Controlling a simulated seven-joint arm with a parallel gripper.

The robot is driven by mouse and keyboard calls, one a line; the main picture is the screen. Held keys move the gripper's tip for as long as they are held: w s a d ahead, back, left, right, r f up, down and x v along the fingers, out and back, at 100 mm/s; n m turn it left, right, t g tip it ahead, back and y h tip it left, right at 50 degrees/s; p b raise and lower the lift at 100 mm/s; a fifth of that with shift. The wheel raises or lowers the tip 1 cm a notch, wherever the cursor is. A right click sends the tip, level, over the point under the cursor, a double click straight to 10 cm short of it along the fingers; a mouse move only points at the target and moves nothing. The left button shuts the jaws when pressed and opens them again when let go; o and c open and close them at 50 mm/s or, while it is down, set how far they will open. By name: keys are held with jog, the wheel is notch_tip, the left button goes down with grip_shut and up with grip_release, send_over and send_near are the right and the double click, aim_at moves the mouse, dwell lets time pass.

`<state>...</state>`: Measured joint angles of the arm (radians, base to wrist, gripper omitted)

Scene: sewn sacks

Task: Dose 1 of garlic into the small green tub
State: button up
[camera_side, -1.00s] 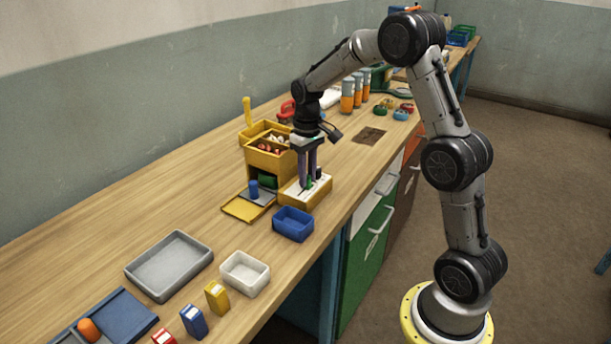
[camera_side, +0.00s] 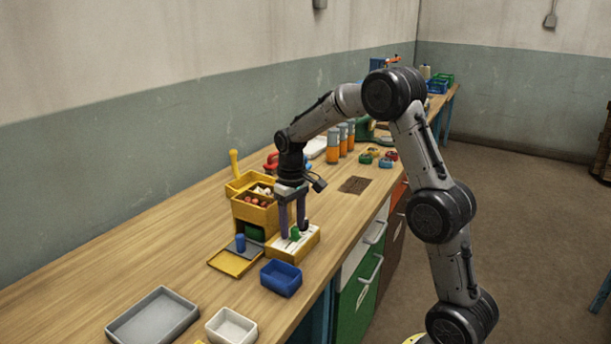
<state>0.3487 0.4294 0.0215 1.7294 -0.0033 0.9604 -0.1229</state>
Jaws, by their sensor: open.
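A yellow dispenser (camera_side: 255,214) stands on the bench, its open top bins holding white and reddish pieces; I cannot tell which are garlic. A green thing (camera_side: 254,233), perhaps the small green tub, shows partly in the opening below and is mostly hidden. In front sits a yellow box with a white top (camera_side: 291,249), carrying a green knob (camera_side: 295,234) and a dark knob (camera_side: 305,225). My gripper (camera_side: 293,230) points down over this box, open and empty, its fingers appearing on either side of the green knob. I cannot tell whether they touch it.
A blue peg (camera_side: 240,242) stands on the dispenser's front plate. A blue tub (camera_side: 281,278), a white tub (camera_side: 232,326) and a grey tray (camera_side: 153,318) lie nearer. Orange-banded cylinders (camera_side: 332,145) stand behind my arm. A brown mat (camera_side: 355,185) lies flat to the right.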

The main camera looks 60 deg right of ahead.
aim_at(292, 229)
notch_tip(292, 229, up, 12)
jog(key=s+a+r+n+t, duration=0.2)
jog(key=s+a+r+t, duration=0.1)
jog(key=s+a+r, duration=0.8)
jog(key=shift+a+r+t, duration=0.3)
jog(key=shift+a+r, duration=0.05)
jog(key=shift+r, duration=0.3)
jog(key=shift+s, duration=0.1)
jog(key=s+a+f+t, duration=0.2)
jog(key=s+a+f, duration=0.1)
jog(key=s+f, duration=1)
jog(key=shift+s+a+n, duration=0.15)
jog(key=shift+s+n, duration=0.1)
jog(key=shift+n, duration=0.05)
